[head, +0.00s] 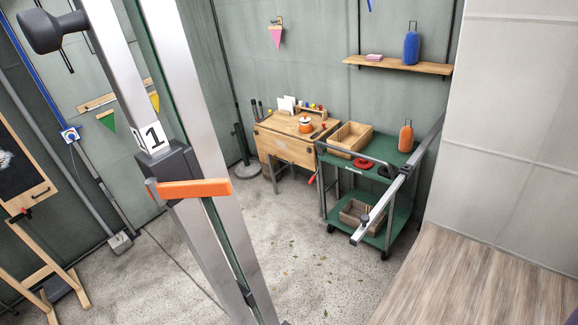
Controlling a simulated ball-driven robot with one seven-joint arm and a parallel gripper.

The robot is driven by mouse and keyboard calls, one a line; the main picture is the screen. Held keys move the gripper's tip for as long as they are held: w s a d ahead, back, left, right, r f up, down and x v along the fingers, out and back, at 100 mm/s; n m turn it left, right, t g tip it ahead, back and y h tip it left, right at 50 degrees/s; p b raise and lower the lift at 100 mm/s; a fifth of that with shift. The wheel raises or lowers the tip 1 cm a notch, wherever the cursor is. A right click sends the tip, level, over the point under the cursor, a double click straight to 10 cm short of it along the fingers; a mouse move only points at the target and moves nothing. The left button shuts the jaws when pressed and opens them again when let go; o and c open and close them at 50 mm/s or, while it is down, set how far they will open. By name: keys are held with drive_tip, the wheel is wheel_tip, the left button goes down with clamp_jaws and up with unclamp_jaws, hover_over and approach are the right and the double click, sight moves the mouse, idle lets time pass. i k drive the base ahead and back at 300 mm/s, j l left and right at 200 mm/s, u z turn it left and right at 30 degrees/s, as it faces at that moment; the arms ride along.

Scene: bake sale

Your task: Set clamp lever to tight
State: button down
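A clamp with a long orange lever (195,188) sits on a thick silver post (188,90) close in front of me, left of centre. The lever lies almost level across the post and points right. It joins a dark grey clamp block (172,163) below a white plate marked "1" (151,138). I cannot tell from this view whether the clamp is tight or loose. My gripper is not in view, and nothing is seen touching the lever.
A black knob (55,30) juts out at top left. A silver bar (385,208) slants before the green cart (345,160). A wooden desk (287,147) stands behind. An easel (35,245) is at left, a wood-grain surface (470,285) at lower right. Concrete floor (300,270) lies clear between.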

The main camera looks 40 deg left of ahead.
sight(160, 193)
drive_tip(key=j+z, duration=0.1)
drive_tip(key=j, duration=0.45)
drive_tip(key=k+j+z, duration=0.1)
drive_tip(key=j, duration=0.4)
drive_tip(key=k+j+z, duration=0.1)
drive_tip(key=j, duration=0.45)
drive_tip(key=k+j+z, duration=0.1)
drive_tip(key=j, duration=0.45)
drive_tip(key=i+j+z, duration=0.1)
drive_tip(key=j+z, duration=0.15)
drive_tip(key=j, duration=0.55)
drive_tip(key=j+z, duration=0.2)
drive_tip(key=j, duration=0.6)
drive_tip(key=i+j+z, duration=0.15)
drive_tip(key=i+j, duration=0.2)
drive_tip(key=i+j+z, duration=0.15)
drive_tip(key=i+j, duration=0.2)
drive_tip(key=j, duration=0.2)
